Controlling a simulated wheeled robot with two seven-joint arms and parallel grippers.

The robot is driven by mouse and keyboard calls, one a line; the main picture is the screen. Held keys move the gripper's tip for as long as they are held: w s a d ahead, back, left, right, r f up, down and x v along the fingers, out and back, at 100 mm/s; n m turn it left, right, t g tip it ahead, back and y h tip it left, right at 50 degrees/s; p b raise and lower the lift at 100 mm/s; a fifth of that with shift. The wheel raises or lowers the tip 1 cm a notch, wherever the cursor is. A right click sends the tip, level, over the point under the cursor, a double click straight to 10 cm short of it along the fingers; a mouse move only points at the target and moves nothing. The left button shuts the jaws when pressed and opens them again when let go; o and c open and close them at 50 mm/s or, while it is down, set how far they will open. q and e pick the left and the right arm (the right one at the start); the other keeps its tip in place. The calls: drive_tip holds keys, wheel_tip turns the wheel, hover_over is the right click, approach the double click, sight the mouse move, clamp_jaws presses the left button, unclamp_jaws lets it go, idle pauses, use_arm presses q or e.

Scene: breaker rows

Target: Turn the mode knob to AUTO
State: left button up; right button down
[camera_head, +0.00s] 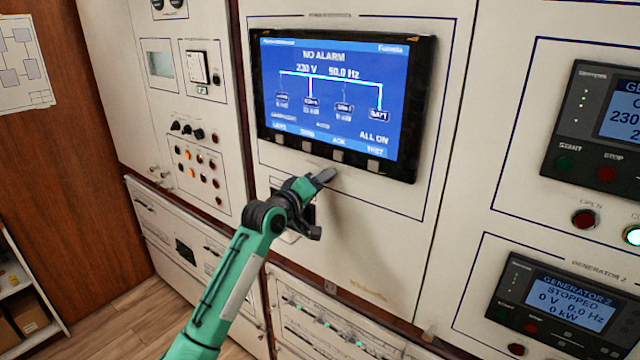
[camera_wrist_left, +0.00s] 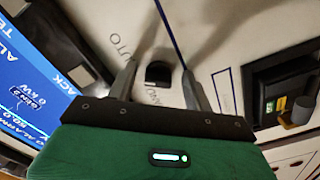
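A small black knob (camera_wrist_left: 158,73) shows in the left wrist view on the cream panel, with the printed word AUTO (camera_wrist_left: 120,46) at its upper left and a partly covered label reading MANU just below it. I cannot tell which way its pointer faces. My left gripper (camera_wrist_left: 157,70) is open, with one grey finger on each side of the knob and a visible gap on both sides. In the head view my left gripper (camera_head: 322,177) is at the panel just under the large screen and hides the knob. My right gripper is not in view.
The large blue screen (camera_head: 335,95) reads NO ALARM and juts out just above my left gripper. A dark switch unit with a grey handle (camera_wrist_left: 301,109) is at the right of the wrist view. Generator panels (camera_head: 560,300) stand at the right. The panel below the screen is mostly flat.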

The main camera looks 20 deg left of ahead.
use_arm(q)
drive_tip(key=shift+s, duration=0.1)
drive_tip(key=b+v, duration=0.4)
drive_tip(key=v, duration=0.9)
drive_tip(key=shift+s+b, duration=0.3)
drive_tip(key=shift+a, duration=0.1)
